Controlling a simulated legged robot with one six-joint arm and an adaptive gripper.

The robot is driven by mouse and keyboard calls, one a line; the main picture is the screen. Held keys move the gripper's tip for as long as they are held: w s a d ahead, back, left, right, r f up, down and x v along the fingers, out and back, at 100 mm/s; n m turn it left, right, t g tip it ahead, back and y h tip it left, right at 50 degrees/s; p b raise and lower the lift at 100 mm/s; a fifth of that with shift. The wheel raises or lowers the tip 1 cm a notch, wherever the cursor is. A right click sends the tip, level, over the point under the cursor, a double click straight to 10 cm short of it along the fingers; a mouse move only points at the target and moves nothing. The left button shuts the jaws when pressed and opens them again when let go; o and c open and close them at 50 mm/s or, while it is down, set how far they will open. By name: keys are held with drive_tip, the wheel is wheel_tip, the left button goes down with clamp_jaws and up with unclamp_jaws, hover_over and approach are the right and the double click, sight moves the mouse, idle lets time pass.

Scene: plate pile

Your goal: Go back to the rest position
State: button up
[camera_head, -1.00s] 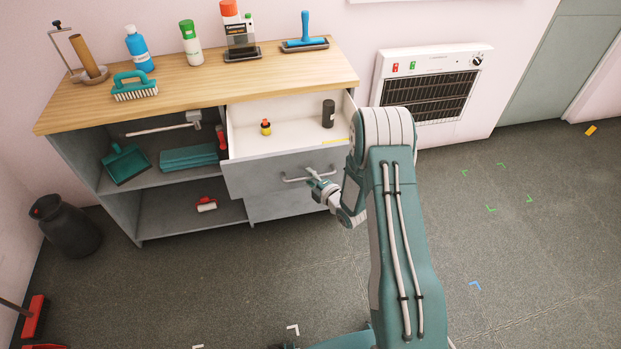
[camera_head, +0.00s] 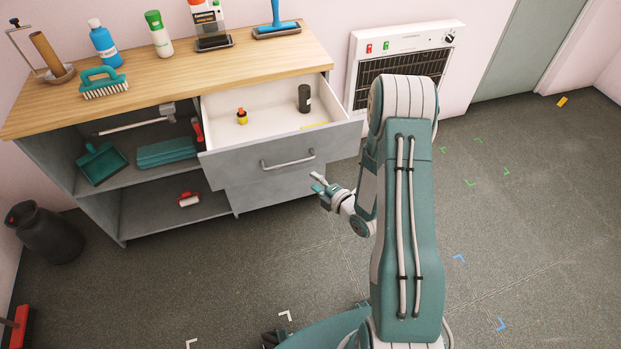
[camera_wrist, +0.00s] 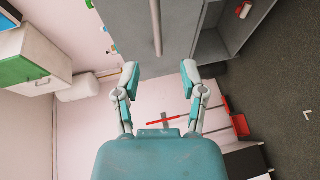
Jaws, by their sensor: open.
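My gripper (camera_head: 320,187) is open and empty in the head view. It is in the air in front of the cabinet, to the right of and below the handle (camera_head: 287,160) of the open drawer (camera_head: 270,142), and apart from it. In the wrist view my gripper (camera_wrist: 160,82) shows its two fingers spread with nothing between them. The drawer is pulled out and holds a small yellow bottle (camera_head: 242,117), a dark cylinder (camera_head: 305,98) and a flat yellow thing.
The cabinet (camera_head: 130,222) has a wooden top (camera_head: 180,78) with bottles and brushes on it. A heater (camera_head: 420,50) hangs on the wall. A dark canister (camera_head: 45,234) stands at the left.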

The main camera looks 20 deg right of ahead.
idle(0.4)
wheel_tip(320, 180, up, 20)
drive_tip(key=d+r+m+g+h, duration=0.15)
drive_tip(key=m+g+h, duration=0.25)
drive_tip(key=m+h, duration=0.45)
drive_tip(key=s+a+r+m+g, duration=0.1)
drive_tip(key=s+a+r+m, duration=0.1)
drive_tip(key=s, duration=0.6)
drive_tip(key=s+a+r+m+g+y, duration=0.1)
drive_tip(key=s+a+r+m+g, duration=0.1)
drive_tip(key=s+r+m, duration=0.3)
drive_tip(key=s+a+r+m+g+y, duration=0.1)
drive_tip(key=s+m, duration=0.5)
drive_tip(key=s, duration=0.6)
wheel_tip(320, 180, up, 3)
drive_tip(key=shift+s+a+f+g, duration=0.1)
drive_tip(key=shift+s+a+g, duration=0.35)
drive_tip(key=shift+a, duration=0.3)
